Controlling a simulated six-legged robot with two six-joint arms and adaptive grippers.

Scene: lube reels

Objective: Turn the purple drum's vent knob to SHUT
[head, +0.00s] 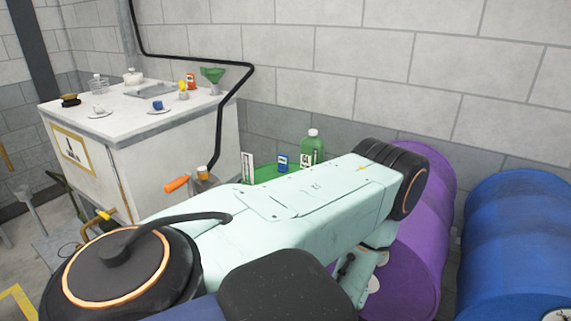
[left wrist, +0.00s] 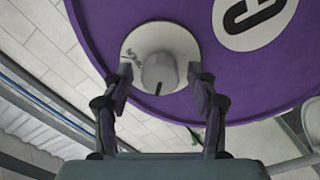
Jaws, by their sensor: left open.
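The purple drum (head: 432,235) lies on its side behind my left arm in the head view. In the left wrist view its purple end face (left wrist: 280,75) fills the top. A pale round plate (left wrist: 185,42) on that face carries the grey vent knob (left wrist: 158,70). A short dark mark on the knob points toward the bottom of the picture. Small lettering at the plate's left is too small to read. My left gripper (left wrist: 161,80) is open, one finger on each side of the knob; contact cannot be told. My right gripper is not in view.
A blue drum (head: 520,235) lies right of the purple one. A white cabinet (head: 165,135) with cups and bottles on top stands at the left. A green bottle (head: 312,148) stands behind my arm. A block wall closes the back.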

